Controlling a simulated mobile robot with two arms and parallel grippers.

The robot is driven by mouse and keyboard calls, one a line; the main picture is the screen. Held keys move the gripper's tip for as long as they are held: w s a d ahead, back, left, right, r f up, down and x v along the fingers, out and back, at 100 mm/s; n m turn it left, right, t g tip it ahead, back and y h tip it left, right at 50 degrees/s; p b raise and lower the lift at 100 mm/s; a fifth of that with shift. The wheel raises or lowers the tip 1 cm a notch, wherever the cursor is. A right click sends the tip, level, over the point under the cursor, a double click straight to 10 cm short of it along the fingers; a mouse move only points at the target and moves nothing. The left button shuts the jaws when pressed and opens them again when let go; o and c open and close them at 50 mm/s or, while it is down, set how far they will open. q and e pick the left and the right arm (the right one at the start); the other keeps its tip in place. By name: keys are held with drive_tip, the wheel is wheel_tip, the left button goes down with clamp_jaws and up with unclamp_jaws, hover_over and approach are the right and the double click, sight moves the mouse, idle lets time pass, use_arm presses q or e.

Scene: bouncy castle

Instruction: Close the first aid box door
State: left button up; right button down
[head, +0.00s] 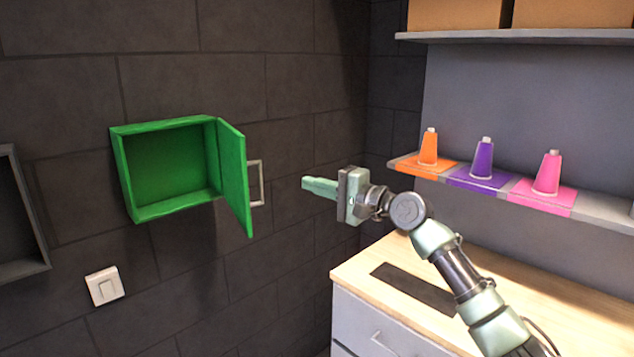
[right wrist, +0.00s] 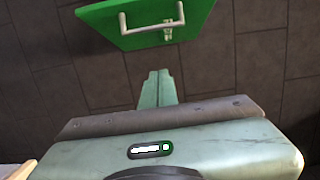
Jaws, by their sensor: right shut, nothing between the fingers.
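The green first aid box (head: 168,165) is fixed on the dark tiled wall at the left in the head view, and its inside looks empty. Its door (head: 234,178) hangs on the right side and stands open, swung out from the wall. A pale handle (head: 256,183) is on the door's outer face. The right wrist view shows the door (right wrist: 185,22) with its handle (right wrist: 152,22) beyond my fingers. My right gripper (head: 306,184) is shut and empty, to the right of the handle and apart from it. It also shows in the right wrist view (right wrist: 160,74). My left gripper is out of view.
A light switch (head: 104,286) is below the box, and a dark frame (head: 22,215) is at the left edge. A shelf (head: 606,208) with orange, purple and pink cones stands right of my arm, above a wooden counter (head: 355,268). The space between gripper and door is clear.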

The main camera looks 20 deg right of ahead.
drive_tip(key=w+a+p, duration=0.4)
drive_tip(key=w+a, duration=0.1)
drive_tip(key=a, duration=0.2)
drive_tip(key=shift+p, duration=0.35)
drive_tip(key=shift+w, duration=0.1)
drive_tip(key=shift+a, duration=0.2)
